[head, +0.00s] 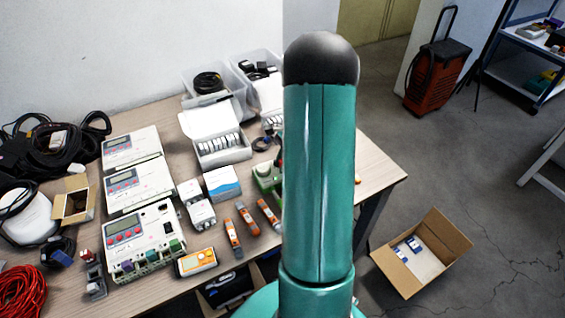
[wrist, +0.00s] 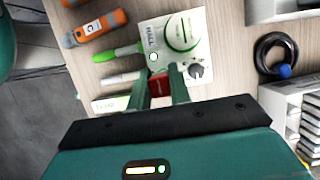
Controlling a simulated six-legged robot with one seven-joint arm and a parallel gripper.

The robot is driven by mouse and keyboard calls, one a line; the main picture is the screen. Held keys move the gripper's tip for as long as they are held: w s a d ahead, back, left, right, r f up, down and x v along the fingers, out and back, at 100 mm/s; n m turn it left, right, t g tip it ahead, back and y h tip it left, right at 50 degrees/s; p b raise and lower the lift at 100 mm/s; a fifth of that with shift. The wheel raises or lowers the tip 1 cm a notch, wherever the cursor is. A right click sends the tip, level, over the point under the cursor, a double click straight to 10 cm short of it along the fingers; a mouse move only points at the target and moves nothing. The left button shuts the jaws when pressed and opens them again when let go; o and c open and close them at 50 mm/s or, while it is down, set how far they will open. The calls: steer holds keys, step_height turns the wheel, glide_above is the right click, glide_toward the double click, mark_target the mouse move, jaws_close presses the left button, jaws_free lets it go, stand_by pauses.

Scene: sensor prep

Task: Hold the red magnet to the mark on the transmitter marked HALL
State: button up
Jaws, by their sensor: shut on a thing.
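My gripper (wrist: 158,70) is shut on the red magnet (wrist: 159,86), which shows between its two green fingers in the wrist view. The transmitter marked HALL (wrist: 180,25) is a white panel just beyond the fingertips, with a green circle, a grey knob and a small green ring mark (wrist: 153,57) near the HALL print. The fingertips appear close to this mark; whether the magnet touches the panel I cannot tell. In the head view my arm covers much of the middle, and I cannot make out the magnet there.
Orange and grey devices (wrist: 95,27) and a green marker (wrist: 117,52) lie left of the panel. A black cable coil (wrist: 273,52) lies right, near white boxes. In the head view, white meters (head: 130,190) crowd the table's left; a cardboard box (head: 425,250) stands on the floor.

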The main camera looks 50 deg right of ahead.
steer(key=shift+f, duration=0.9)
stand_by(0.8)
stand_by(2.5)
steer(key=shift+r, duration=3.5)
